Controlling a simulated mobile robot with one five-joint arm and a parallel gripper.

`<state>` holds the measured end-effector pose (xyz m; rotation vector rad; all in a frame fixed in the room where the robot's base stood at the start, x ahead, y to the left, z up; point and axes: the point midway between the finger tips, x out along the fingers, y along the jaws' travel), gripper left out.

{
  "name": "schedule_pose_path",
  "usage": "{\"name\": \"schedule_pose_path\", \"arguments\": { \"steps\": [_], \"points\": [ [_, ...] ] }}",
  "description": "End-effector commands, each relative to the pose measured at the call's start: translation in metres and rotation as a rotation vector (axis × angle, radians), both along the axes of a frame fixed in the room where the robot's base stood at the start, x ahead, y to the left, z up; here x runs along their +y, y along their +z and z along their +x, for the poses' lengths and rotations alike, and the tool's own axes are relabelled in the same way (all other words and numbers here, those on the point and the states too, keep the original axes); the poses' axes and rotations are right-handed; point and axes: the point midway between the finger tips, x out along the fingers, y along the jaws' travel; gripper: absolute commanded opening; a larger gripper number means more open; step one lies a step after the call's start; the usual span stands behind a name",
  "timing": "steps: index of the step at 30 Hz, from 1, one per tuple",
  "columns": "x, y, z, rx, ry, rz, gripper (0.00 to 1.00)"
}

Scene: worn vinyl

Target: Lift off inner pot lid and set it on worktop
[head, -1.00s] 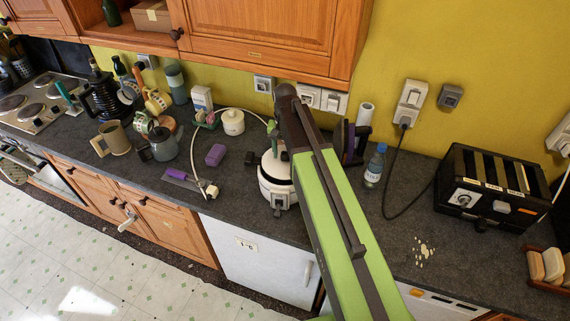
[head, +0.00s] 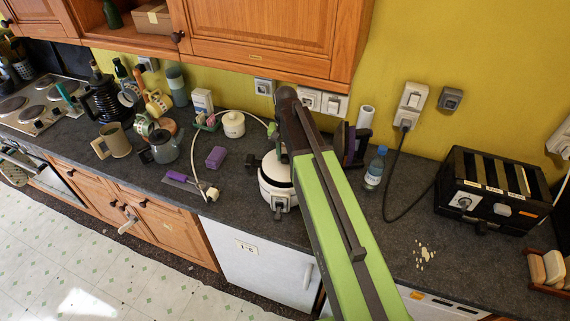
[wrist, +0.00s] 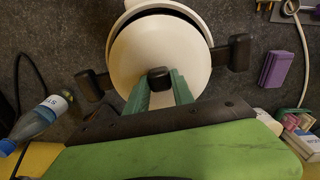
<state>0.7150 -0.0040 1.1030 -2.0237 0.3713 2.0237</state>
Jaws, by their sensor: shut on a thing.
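The pale inner pot lid (wrist: 150,48) is round with a dark knob (wrist: 158,78) at its middle. My gripper (wrist: 158,84) has its green fingers closed on either side of that knob. The white cooker body with the pot (head: 277,190) stands on the worktop near its front edge, below my arm. Its dark side handles (wrist: 240,52) stick out left and right in the wrist view. A thin strip of rim shows beyond the lid there. I cannot tell whether the lid rests on the pot or is slightly raised. My arm hides part of the pot in the head view.
The dark worktop (head: 335,220) has bare room right of my arm, with crumbs (head: 424,253) at the front. A water bottle (head: 375,168) and black toaster (head: 490,190) stand there. A purple sponge (head: 215,157) and a purple-handled trowel (head: 183,180) lie left of the cooker.

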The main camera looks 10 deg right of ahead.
Motion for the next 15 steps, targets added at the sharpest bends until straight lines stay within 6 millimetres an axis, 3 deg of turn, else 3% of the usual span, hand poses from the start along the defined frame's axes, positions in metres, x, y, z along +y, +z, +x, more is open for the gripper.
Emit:
{"name": "schedule_pose_path", "arguments": {
  "steps": [15],
  "points": [
    [-0.0004, 0.0017, 0.0001, 0.000, -0.001, 0.000, 0.00]
  ]
}}
